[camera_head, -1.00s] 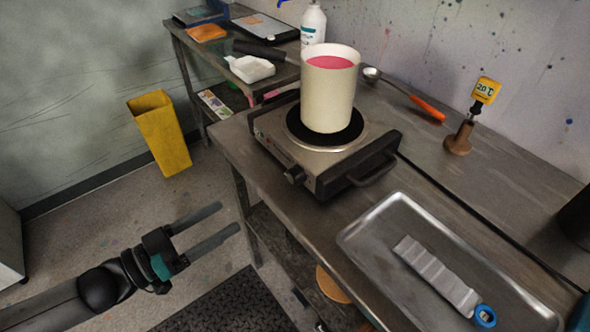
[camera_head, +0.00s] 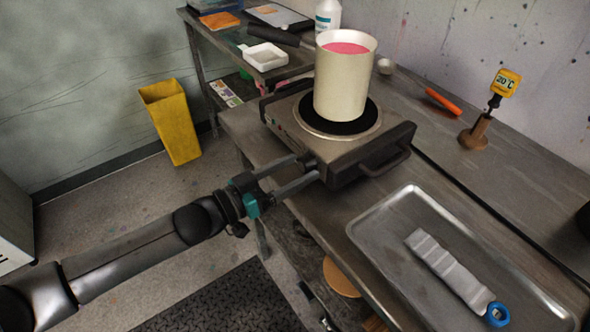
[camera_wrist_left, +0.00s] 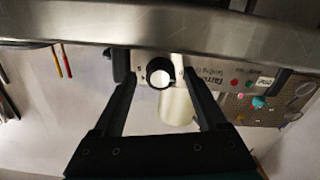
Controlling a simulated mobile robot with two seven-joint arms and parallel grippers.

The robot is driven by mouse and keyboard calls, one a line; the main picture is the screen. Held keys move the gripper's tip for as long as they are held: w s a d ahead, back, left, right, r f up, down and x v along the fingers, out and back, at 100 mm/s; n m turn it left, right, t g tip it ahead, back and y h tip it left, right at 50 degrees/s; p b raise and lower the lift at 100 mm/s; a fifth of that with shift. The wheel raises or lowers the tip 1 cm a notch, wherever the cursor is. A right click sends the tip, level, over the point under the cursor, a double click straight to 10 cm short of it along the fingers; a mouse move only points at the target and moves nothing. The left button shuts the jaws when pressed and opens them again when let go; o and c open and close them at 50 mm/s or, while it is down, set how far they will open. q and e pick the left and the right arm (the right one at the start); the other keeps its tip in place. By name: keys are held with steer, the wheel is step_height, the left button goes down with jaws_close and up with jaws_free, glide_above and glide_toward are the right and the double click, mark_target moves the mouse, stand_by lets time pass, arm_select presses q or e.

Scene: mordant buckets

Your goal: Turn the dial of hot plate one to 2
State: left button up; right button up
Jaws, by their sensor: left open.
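The hot plate (camera_head: 345,152) stands on the metal bench with its front panel toward the left arm. The dial's setting is not readable. A cream pot (camera_head: 343,85) of pink liquid stands on the burner. My right gripper is not in view.
A metal tray (camera_head: 365,232) with a pale strip and blue ring lies right of the hot plate. A thermometer (camera_head: 507,83) reading 20°C stands in a brown holder behind. An orange-handled tool (camera_head: 443,101) lies near the wall. A yellow bin (camera_head: 172,122) stands on the floor.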

arm_select(q)
steer(key=shift+w+d, duration=0.1)
steer(key=shift+c, duration=0.2)
jaws_close()
stand_by(0.5)
